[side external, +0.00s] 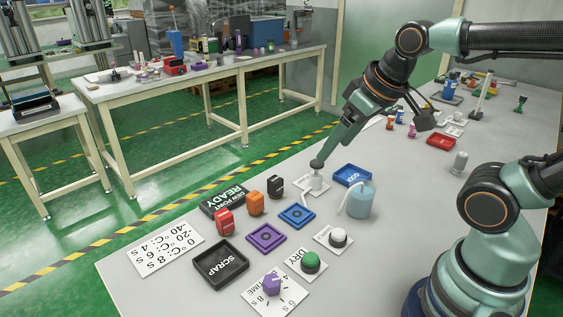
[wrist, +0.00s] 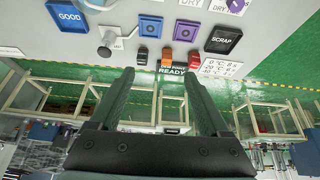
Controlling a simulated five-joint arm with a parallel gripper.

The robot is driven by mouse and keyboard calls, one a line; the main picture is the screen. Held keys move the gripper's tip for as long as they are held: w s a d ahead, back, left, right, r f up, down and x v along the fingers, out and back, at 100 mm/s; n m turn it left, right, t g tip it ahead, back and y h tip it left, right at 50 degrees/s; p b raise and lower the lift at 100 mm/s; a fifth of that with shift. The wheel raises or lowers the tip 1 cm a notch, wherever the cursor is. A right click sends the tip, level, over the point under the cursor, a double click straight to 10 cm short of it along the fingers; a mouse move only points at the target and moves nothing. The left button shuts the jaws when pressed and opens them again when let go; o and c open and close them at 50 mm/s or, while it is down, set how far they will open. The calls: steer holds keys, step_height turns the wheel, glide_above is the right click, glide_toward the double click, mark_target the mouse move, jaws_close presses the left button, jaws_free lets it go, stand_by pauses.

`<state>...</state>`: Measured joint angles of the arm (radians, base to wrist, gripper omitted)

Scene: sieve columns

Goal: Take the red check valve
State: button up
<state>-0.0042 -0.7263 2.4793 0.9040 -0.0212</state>
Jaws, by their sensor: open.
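The red check valve (side external: 224,221) is a small red block standing on the table, left of an orange one (side external: 255,203) and a black one (side external: 275,187). In the wrist view the red valve (wrist: 193,57) is the rightmost of the three, beyond my fingertips. My gripper (side external: 328,155) is open and empty, pointing down above the back middle of the table, to the right of the valves in the side view. In the wrist view its two fingers (wrist: 160,76) are spread apart with nothing between them.
A white device with a dark cap (side external: 316,180) stands just under my gripper in the side view. A black READY block (side external: 224,199), purple tray (side external: 266,238), blue pad (side external: 297,216), SCRAP tray (side external: 221,263), GOOD tray (side external: 352,175) and blue bottle (side external: 361,201) surround the valves.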

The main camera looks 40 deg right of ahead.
steer(key=w+a+n+g, duration=0.2)
steer(key=w+a+n, duration=0.1)
steer(key=w+n, duration=0.25)
steer(key=n+g, duration=0.4)
steer(key=n, duration=0.7)
glide_toward(223, 213)
steer(key=shift+s+d+f, duration=0.2)
steer(key=shift+s, duration=0.3)
step_height(223, 213, down, 6)
steer(key=shift+f, duration=0.2)
steer(key=shift+w+a+f, duration=0.1)
steer(key=shift+f, duration=1.2)
steer(key=shift+w+a+f, duration=0.1)
steer(key=shift+w+f, duration=0.05)
steer(key=shift+f, duration=1.2)
steer(key=shift+c, duration=0.3)
